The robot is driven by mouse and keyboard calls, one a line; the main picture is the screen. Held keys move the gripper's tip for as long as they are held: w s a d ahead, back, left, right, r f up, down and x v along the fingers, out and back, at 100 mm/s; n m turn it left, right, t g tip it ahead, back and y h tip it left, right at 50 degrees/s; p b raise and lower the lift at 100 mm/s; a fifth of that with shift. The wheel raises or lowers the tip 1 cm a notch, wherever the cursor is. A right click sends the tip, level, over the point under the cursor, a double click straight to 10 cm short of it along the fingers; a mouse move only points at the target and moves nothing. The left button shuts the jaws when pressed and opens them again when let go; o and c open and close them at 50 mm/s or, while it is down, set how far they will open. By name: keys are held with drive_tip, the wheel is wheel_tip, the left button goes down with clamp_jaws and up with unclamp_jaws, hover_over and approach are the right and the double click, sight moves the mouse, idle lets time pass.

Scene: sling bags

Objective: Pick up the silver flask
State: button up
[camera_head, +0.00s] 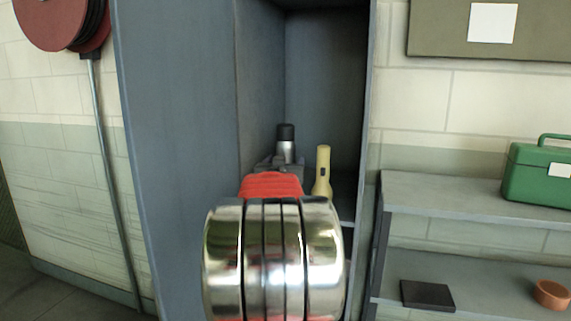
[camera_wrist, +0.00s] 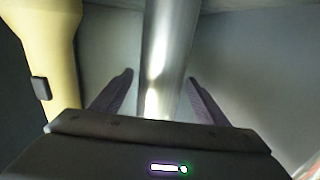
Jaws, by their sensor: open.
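The silver flask (camera_head: 286,147) with a black cap stands upright in the grey locker, just beyond my arm in the head view. In the wrist view the silver flask (camera_wrist: 166,50) rises between the two fingers of my gripper (camera_wrist: 160,85). The fingers are open, one on each side of it, with a visible gap on both sides. In the head view my gripper (camera_head: 279,163) is mostly hidden behind my own arm, and so is the flask's lower part.
A yellow flashlight (camera_head: 323,172) stands close to the right of the flask; in the wrist view the flashlight (camera_wrist: 44,60) is at left. The locker's side walls (camera_head: 180,150) are near. At right, a shelf (camera_head: 470,192) holds a green toolbox (camera_head: 538,178).

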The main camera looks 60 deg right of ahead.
drive_tip(key=shift+d, duration=0.2)
drive_tip(key=shift+c, duration=0.4)
drive_tip(key=shift+r, duration=0.1)
drive_tip(key=c, duration=1.4)
